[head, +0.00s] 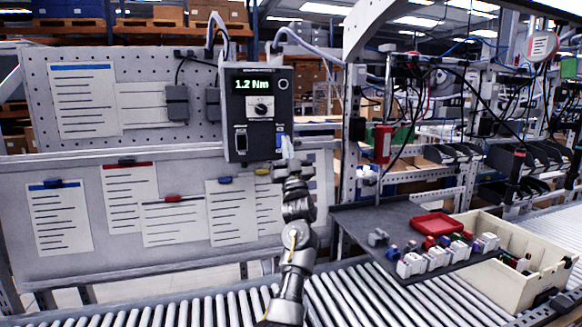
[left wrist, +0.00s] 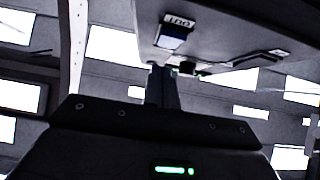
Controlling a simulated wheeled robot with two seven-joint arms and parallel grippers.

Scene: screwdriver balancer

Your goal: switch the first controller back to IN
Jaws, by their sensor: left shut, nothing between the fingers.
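The controller (head: 258,112) is a dark grey box on the pegboard, with a green 1.2 Nm display and a round knob. A small label with a blue part (head: 280,137) shows at its lower right. My left gripper (head: 287,158) is shut and empty just below that part; whether it touches is unclear. In the left wrist view the shut fingers (left wrist: 160,78) point up at the controller's panel (left wrist: 230,30), where a label that seems to read OUT and a blue-white part (left wrist: 174,36) show. The switch's position is hard to tell. My right gripper is out of view.
Paper sheets (head: 58,215) hang on the panel to the left. A roller conveyor (head: 190,308) runs along the front. At right, a dark tray (head: 360,218) holds a red dish (head: 437,224) and several small parts, beside a beige bin (head: 510,285).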

